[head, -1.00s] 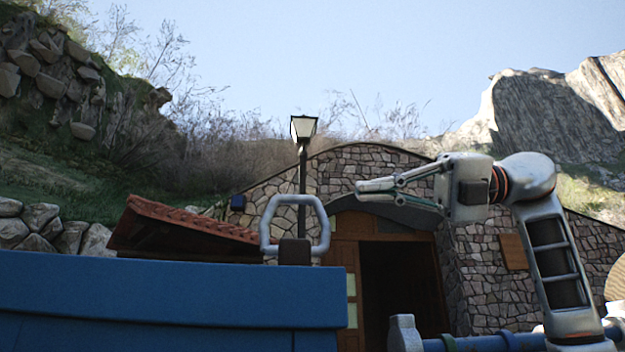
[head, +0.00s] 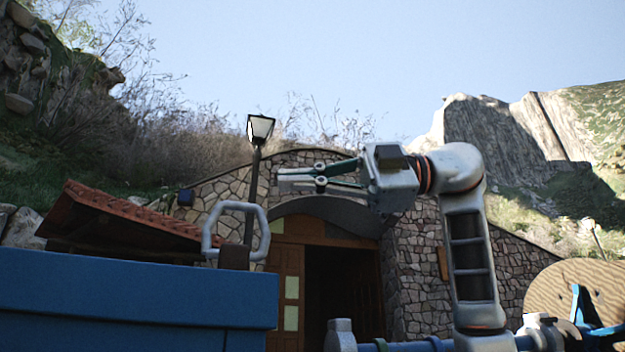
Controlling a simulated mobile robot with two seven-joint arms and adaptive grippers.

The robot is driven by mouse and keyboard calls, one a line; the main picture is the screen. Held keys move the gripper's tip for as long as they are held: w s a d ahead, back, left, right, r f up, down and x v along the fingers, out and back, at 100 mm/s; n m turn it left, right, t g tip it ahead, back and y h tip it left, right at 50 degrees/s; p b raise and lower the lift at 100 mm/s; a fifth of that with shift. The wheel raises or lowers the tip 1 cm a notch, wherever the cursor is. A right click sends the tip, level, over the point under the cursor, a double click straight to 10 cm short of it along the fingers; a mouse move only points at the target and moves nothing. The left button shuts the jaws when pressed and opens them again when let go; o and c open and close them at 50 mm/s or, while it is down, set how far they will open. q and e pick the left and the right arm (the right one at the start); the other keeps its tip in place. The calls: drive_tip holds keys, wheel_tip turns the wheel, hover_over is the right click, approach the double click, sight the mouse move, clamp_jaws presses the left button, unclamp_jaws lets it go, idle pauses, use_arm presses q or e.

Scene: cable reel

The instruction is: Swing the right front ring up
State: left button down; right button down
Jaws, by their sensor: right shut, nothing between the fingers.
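A grey metal ring (head: 207,232) stands upright on a brown mount (head: 234,257) at the right end of a blue surface (head: 130,290), in the lower left of the head view. My right gripper (head: 281,180) is to the right of the ring and higher in the picture, its fingers pointing left. Its fingers are together, with nothing between them, and it appears apart from the ring. My left gripper is not in view.
A wooden cable reel (head: 575,275) with blue parts shows at the lower right. Behind are a stone building (head: 410,270) with a dark doorway, a lamp post (head: 260,130) and a red tiled roof (head: 130,215).

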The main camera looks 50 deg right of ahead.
sight(238, 203)
use_arm(q)
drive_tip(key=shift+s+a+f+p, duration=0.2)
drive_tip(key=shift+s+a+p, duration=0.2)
drive_tip(key=shift+p, duration=0.2)
use_arm(e)
drive_tip(key=w+a+f, duration=0.1)
drive_tip(key=w, duration=0.6)
drive_tip(key=shift+a+f, duration=0.2)
drive_tip(key=shift+a, duration=0.2)
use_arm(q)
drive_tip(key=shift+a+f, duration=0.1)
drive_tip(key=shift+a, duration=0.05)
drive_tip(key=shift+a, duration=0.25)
use_arm(e)
drive_tip(key=shift+w+d+m, duration=0.45)
drive_tip(key=shift+w+m, duration=0.05)
drive_tip(key=shift+w, duration=0.15)
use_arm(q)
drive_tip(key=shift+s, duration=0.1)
use_arm(e)
drive_tip(key=shift+s, duration=0.1)
